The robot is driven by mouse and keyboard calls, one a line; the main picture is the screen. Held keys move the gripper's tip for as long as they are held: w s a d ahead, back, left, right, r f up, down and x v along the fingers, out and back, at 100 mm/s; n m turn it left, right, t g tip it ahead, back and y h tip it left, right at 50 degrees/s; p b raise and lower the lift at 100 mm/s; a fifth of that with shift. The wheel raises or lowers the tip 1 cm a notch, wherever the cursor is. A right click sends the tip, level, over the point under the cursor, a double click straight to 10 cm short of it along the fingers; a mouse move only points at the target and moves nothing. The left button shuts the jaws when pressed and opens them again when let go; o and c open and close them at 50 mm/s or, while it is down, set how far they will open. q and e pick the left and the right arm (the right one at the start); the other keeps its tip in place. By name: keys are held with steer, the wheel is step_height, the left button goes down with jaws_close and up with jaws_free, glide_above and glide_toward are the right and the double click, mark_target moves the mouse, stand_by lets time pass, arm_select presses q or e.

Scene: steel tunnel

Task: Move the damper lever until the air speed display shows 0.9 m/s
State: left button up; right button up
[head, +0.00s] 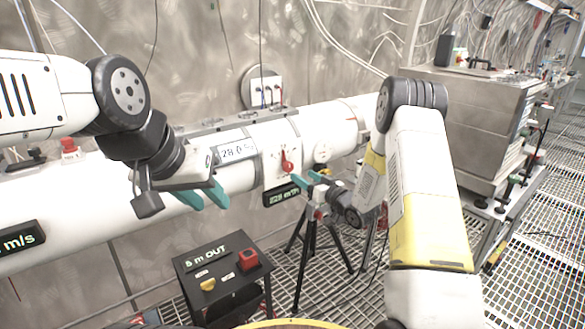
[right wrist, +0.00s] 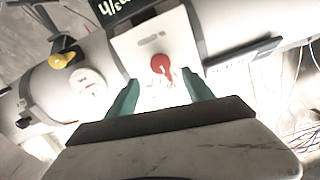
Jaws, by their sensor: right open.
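A red lever (head: 288,163) sits on a white plate on the side of the white duct. In the right wrist view the red lever (right wrist: 162,66) lies just beyond and between my finger tips, with no clear contact. A black display (head: 20,239) at the left edge shows "m/s"; its number is cut off. My right gripper (head: 308,180) is open and empty, close in front of the duct beside the lever plate. It also shows in the right wrist view (right wrist: 162,93). My left gripper (head: 204,196) is open and empty in front of the duct, left of the lever.
A second display (head: 282,195) under the lever seems to read 228 m³/h. A yellow knob (right wrist: 62,59) is on the duct. A black box (head: 215,265) with red and yellow buttons stands below. A tripod (head: 311,245) and steel cabinet (head: 470,120) are to the right.

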mark_target(290, 168)
steer(key=x, duration=0.7)
steer(key=shift+w+a, duration=0.25)
steer(key=shift+w, duration=0.05)
jaws_close()
steer(key=shift+n, duration=1.7)
jaws_free()
